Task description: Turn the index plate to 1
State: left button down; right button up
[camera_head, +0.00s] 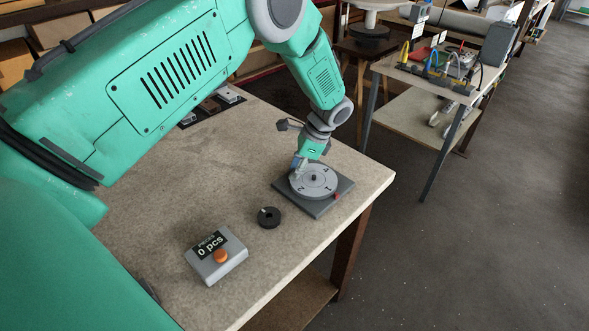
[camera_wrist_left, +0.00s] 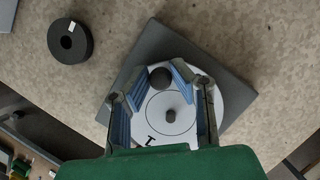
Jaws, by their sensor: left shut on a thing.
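The index plate (camera_head: 318,180) is a round light-grey disc on a dark square base (camera_head: 318,208), with a small dark post at its centre. In the wrist view, a dark round knob (camera_wrist_left: 160,77) stands near the disc's rim. My left gripper (camera_head: 299,168) is shut on this knob, its blue-padded fingers on either side in the wrist view (camera_wrist_left: 158,84). My right gripper is not in view.
A black ring (camera_head: 269,217) with a white mark lies left of the base. A grey counter box (camera_head: 216,255) reading "0 pcs" with an orange button stands nearer. The table's right edge is close to the base. A second table (camera_head: 418,75) with cables stands behind.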

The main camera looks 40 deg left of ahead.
aim_at(315, 175)
pick_arm(q)
jog(key=shift+w+d+r, duration=0.15)
jog(key=shift+w, duration=0.15)
jog(key=c, duration=1.4)
grip_release()
jog(key=shift+c, duration=0.2)
jog(key=shift+d+r, duration=0.15)
jog(key=shift+r, duration=0.15)
jog(key=v, duration=1.1)
jog(key=shift+w+f, duration=0.1)
